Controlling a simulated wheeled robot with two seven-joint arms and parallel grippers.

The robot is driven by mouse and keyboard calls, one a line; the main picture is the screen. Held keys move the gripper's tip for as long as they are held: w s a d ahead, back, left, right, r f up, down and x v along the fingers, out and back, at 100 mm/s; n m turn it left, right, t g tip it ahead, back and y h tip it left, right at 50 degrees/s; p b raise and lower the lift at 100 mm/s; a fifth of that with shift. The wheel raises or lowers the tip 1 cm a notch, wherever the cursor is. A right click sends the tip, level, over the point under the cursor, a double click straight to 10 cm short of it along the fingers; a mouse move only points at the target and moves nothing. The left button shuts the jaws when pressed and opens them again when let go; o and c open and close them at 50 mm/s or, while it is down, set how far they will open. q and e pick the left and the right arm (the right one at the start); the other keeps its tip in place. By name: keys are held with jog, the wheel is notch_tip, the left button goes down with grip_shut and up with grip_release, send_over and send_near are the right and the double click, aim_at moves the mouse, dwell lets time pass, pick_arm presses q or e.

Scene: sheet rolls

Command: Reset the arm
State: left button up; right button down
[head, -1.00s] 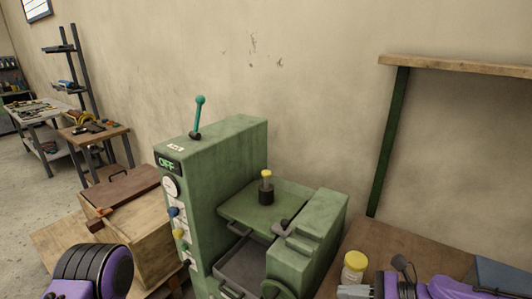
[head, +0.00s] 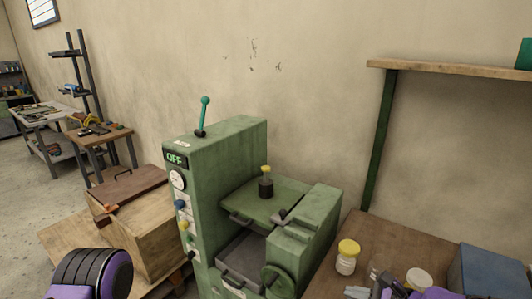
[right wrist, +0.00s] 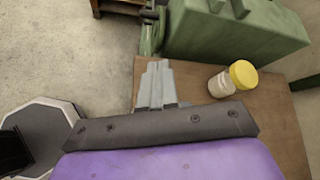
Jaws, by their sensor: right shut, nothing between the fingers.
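My right gripper (head: 357,292) shows at the bottom edge of the head view, in front of the bench at the right. In the right wrist view its grey fingers (right wrist: 155,84) are together with nothing between them. They are over the wooden bench top, left of a yellow-lidded jar (right wrist: 233,78) and apart from it. The jar (head: 347,257) also stands upright on the bench in the head view. Part of my left arm (head: 92,275) shows at the lower left; its gripper is out of view.
A green machine (head: 225,155) with a teal lever and an "OFF" display stands in the middle. Right of it is the wooden bench (head: 380,240) with a blue-grey box (head: 490,272). A wooden crate (head: 145,235) stands at the left. A shelf (head: 450,68) hangs above the bench.

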jog(key=s+d+f+n+g+h+b, duration=0.1)
jog(key=s+d+f+n+h+b, duration=0.2)
jog(key=f, duration=0.6)
jog(key=s+d+f+n+g+h+b, duration=0.1)
jog(key=s+f+n+h, duration=0.1)
jog(key=s+f+h, duration=0.55)
jog(key=s+d+f+n+g+h+b, duration=0.1)
jog(key=s+d+f+n+g+b, duration=0.2)
jog(key=s+f, duration=1.2)
jog(key=s+d+n+b, duration=0.1)
jog(key=s+n+b, duration=0.1)
jog(key=n, duration=0.4)
jog(key=shift+s+f+n+b, duration=0.35)
jog(key=shift+n+b, duration=0.05)
jog(key=shift+b, duration=0.45)
